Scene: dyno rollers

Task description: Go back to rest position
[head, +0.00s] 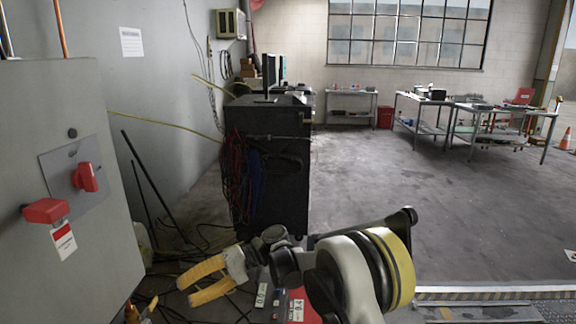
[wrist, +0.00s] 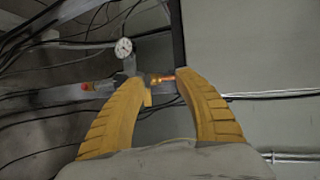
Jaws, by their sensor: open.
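My gripper (head: 207,281) has yellow ribbed fingers. In the head view it is at the lower left of centre, pointing left, in front of the grey cabinet's right side. The fingers are apart, with nothing between them. In the wrist view my gripper (wrist: 158,85) shows both fingers spread, with a gap between the tips. A round gauge (wrist: 124,47) and a copper-coloured fitting (wrist: 162,79) show beyond the fingertips. I cannot tell how far beyond they are.
A grey cabinet (head: 60,130) with a red rotary switch (head: 86,177) and a red handle (head: 46,211) stands at the left. A black cart (head: 285,180) with hanging cables stands ahead. Cables lie on the floor near my gripper.

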